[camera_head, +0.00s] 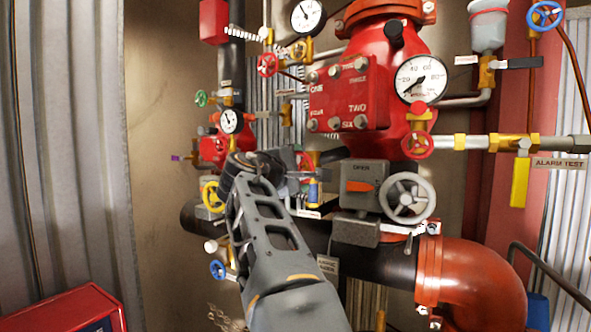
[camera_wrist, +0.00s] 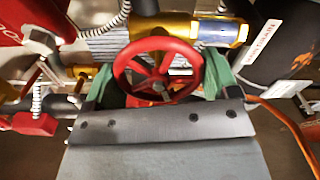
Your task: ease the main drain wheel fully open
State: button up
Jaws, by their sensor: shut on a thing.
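A red handwheel (camera_wrist: 158,68) with spokes sits between the two green fingers of my gripper (camera_wrist: 158,80) in the wrist view. The fingers are at its left and right rim, and my gripper is shut on it. The wheel is on a brass valve body (camera_wrist: 178,28). In the head view my arm reaches up to the pipework, and the dark wrist hides most of my gripper and this wheel. A white tag (camera_wrist: 262,42) hangs right of the valve; I cannot read it surely, nor tell how far the valve is open.
A grey gearbox (camera_head: 362,188) with a grey handwheel (camera_head: 407,198) is close to the right of my arm. A yellow wheel (camera_head: 211,196) and a blue wheel (camera_head: 217,269) are at left. A copper tube (camera_wrist: 292,125) runs beside my gripper. A red box (camera_head: 75,308) stands lower left.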

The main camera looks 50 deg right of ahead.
jog(key=o, duration=0.8)
jog(key=b+v, duration=0.3)
jog(key=v, duration=1)
jog(key=shift+a, duration=0.4)
jog(key=shift+s+f, duration=0.1)
